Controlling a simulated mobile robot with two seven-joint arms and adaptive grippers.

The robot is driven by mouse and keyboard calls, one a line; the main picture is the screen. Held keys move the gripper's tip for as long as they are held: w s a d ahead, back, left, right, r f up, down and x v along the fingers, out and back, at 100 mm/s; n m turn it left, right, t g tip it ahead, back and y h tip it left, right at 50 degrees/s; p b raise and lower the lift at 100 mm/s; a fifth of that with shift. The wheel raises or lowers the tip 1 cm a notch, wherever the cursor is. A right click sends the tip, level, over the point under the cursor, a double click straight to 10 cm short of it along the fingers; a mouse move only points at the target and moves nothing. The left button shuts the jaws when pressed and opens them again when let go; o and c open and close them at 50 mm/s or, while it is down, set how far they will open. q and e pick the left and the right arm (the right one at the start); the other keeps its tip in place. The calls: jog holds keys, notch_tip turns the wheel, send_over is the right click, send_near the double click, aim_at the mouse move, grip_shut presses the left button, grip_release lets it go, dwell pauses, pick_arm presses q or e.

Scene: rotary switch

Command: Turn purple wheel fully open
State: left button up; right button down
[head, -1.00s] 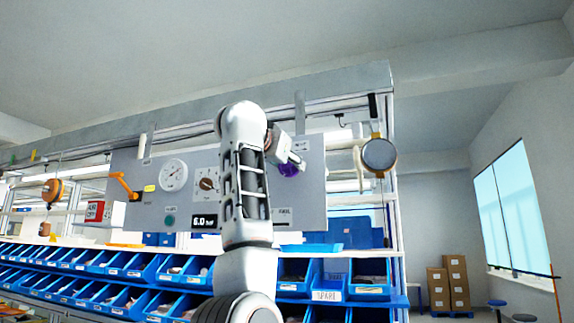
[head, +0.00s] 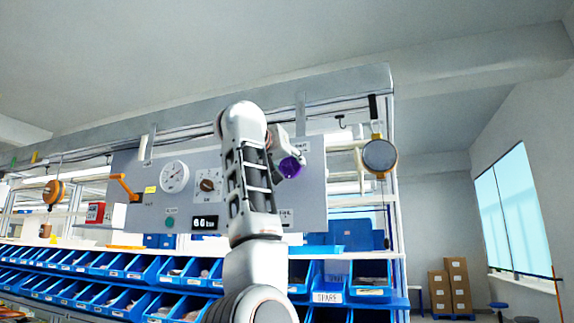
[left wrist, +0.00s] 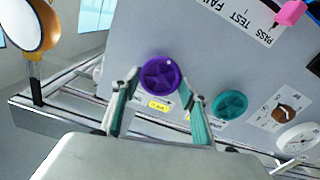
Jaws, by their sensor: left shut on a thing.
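The purple wheel (head: 291,167) is mounted on the grey panel, right of my raised left arm in the head view. In the left wrist view the purple wheel (left wrist: 160,75) is near the middle, with a small pale dot near its upper rim. My left gripper (left wrist: 164,86) has one finger on each side of the wheel and is shut on it. My right gripper is not in view.
The panel (left wrist: 205,45) also carries a teal wheel (left wrist: 230,104), a dark knob (head: 208,184), a round gauge (head: 174,177), an orange lever (head: 125,188) and a digital display (head: 205,223). A round lamp-like disc (head: 379,156) hangs at right. Blue bins (head: 140,266) line the shelves below.

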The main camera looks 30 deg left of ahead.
pick_arm(q)
jog(key=o, duration=1.1)
jog(key=v, duration=1.2)
jog(key=shift+s, duration=0.1)
jog(key=shift+f, duration=0.1)
